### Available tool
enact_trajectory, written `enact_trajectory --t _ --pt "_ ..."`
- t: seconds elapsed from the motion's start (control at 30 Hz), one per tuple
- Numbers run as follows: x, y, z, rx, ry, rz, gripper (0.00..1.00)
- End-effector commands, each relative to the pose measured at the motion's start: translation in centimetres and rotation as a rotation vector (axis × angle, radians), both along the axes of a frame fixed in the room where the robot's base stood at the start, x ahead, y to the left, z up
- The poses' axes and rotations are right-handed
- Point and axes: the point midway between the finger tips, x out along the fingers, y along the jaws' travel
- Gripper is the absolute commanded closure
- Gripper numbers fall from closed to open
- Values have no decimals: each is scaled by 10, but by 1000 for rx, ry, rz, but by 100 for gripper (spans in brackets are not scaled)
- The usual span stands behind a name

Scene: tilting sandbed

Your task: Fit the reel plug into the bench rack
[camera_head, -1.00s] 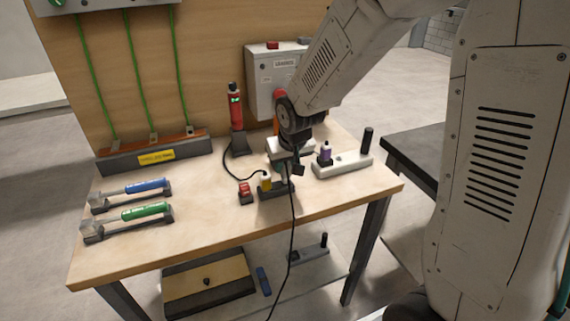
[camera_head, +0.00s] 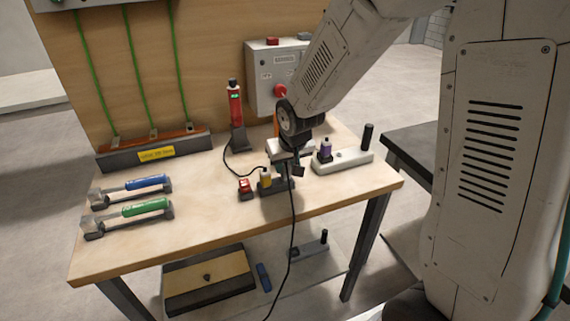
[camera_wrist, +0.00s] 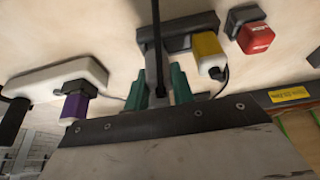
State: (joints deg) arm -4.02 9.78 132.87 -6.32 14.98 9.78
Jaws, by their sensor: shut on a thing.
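My gripper (camera_head: 288,170) is over the right part of the bench rack (camera_head: 272,192), a dark strip near the bench's front edge. In the wrist view its green fingers (camera_wrist: 159,85) are shut on the dark reel plug (camera_wrist: 159,72), mostly hidden between them. A black cable (camera_head: 293,225) runs from the plug down past the bench edge. A yellow plug (camera_head: 265,178) stands in the rack's left part. The rack (camera_wrist: 178,44) also shows in the wrist view, partly behind the cable. I cannot tell whether the reel plug touches the rack.
A red switch block (camera_head: 245,190) sits left of the rack. A white strip (camera_head: 345,164) with a purple plug (camera_head: 325,150) and a black post lies to the right. A red-handled tool (camera_head: 235,105) stands behind. Blue (camera_head: 148,183) and green (camera_head: 146,208) tools lie at left.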

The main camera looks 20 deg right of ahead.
Motion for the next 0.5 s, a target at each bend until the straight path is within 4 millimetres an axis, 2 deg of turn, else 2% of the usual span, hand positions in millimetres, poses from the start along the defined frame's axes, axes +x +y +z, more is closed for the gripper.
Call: enact_trajectory --t 0.5 --pt "0 0 -11 0 1 1 100"
